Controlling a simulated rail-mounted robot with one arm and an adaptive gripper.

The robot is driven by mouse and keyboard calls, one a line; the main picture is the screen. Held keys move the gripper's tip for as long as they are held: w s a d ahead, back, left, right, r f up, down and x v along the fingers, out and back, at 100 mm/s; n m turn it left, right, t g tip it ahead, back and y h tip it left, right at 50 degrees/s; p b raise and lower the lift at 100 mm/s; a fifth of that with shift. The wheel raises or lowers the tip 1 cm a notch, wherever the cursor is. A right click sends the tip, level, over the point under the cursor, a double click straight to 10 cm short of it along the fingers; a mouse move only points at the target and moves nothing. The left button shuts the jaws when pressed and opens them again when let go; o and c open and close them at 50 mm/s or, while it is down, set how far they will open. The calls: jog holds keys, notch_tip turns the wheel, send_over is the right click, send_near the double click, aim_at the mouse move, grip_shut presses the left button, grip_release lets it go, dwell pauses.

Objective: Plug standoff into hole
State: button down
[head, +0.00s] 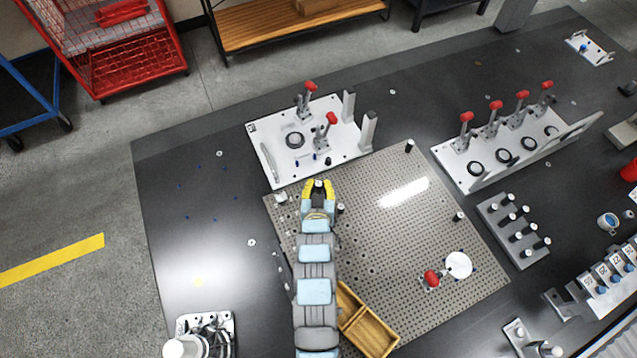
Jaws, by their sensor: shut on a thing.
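My gripper (318,188) has yellow fingertips and is over the back left edge of the perforated grey plate (380,220). It is shut on a small standoff (319,184); only its pale top shows between the fingertips. I cannot tell whether the standoff's lower end touches the plate or which hole is under it. Other dark standoffs with pale tops stand on the plate: one at the back (409,147), one at the right (459,216), and one just right of my gripper (341,209). A dark block (499,233) right of the plate holds several similar pins.
A white fixture plate (263,141) with red-handled clamps and grey posts stands just behind my gripper. Another clamp fixture (447,158) is at the back right. The dark table is mostly clear at left.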

jog(key=shift+f+b, duration=1.4)
jog(key=shift+f, duration=1.5)
jog(key=shift+r+p, duration=0.1)
jog(key=shift+p, duration=0.3)
jog(key=shift+f+b, duration=0.3)
jog(key=shift+f, duration=0.6)
jog(key=c, duration=1)
grip_release()
